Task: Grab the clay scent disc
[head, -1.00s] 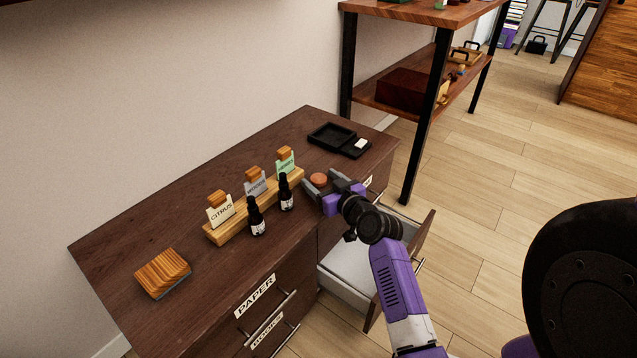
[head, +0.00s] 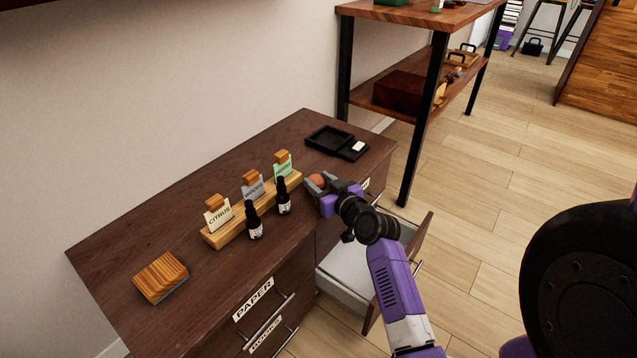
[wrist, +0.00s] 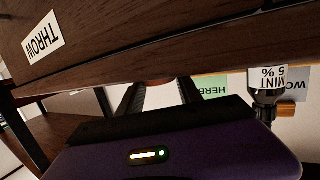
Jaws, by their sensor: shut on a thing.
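The clay scent disc (head: 317,180) is a small round reddish-brown piece at the right part of the dark wooden cabinet top, close to its front edge. My gripper (head: 318,186) reaches in from the right and is shut on the disc, with a finger on either side. In the wrist view, a sliver of the disc (wrist: 160,82) shows between the dark fingers; most of it is hidden. I cannot tell whether the disc still touches the cabinet top.
A wooden rack (head: 250,212) with labelled scent cards stands to the left, with two dark dropper bottles (head: 255,222) in front. A black tray (head: 330,140) lies behind the disc. An open drawer (head: 350,268) is below my arm. Wooden coasters (head: 160,277) lie far left.

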